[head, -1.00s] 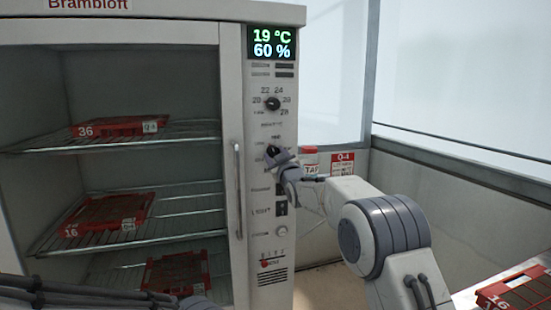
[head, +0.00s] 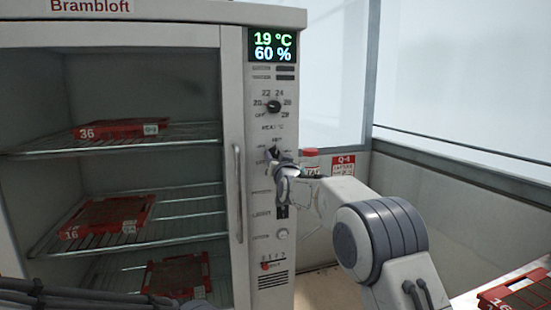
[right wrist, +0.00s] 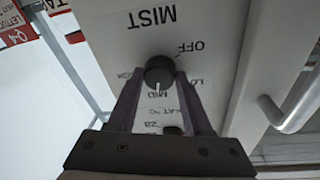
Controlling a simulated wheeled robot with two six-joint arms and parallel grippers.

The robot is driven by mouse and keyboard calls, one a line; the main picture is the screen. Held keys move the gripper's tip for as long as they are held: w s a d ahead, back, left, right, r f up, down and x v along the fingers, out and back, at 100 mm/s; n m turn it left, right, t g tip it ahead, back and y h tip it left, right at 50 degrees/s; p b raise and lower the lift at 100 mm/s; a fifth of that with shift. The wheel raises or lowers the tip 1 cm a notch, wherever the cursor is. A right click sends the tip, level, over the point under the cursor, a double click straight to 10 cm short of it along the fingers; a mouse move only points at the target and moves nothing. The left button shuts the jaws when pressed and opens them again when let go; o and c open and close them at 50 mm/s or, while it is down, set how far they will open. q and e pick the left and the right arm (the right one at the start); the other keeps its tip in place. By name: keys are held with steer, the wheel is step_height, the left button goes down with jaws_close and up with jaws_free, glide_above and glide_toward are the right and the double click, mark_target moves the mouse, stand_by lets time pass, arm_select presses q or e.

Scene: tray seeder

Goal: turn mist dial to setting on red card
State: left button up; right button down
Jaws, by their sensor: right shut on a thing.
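The mist dial (head: 274,153) is a small dark knob on the cabinet's narrow control panel. My right gripper (head: 278,160) is at it, with its fingers on both sides of the knob. In the right wrist view the fingers are shut on the mist dial (right wrist: 159,74), below the upside-down word MIST. Its white pointer line points at MID; OFF and LO show beside it. The red card (head: 344,164), marked Q-4, hangs on the wall right of the cabinet; its small print is too small to read. Part of my left arm shows at the lower left, its jaws unclear.
The temperature dial (head: 273,106) sits above, under a display (head: 273,46) reading 19 °C and 60 %. A vertical door handle (head: 238,195) stands just left of the panel. Red trays (head: 107,217) lie on the cabinet's shelves; another red tray (head: 512,292) is at the lower right.

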steer(key=shift+f, duration=0.15)
stand_by(0.3)
steer(key=shift+c, duration=1.6)
jaws_free()
steer(key=r+b+v, duration=0.1)
steer(key=v, duration=0.9)
steer(key=shift+s+f+b, duration=0.25)
steer(key=shift+f+b, duration=0.15)
steer(key=shift+d, duration=0.1)
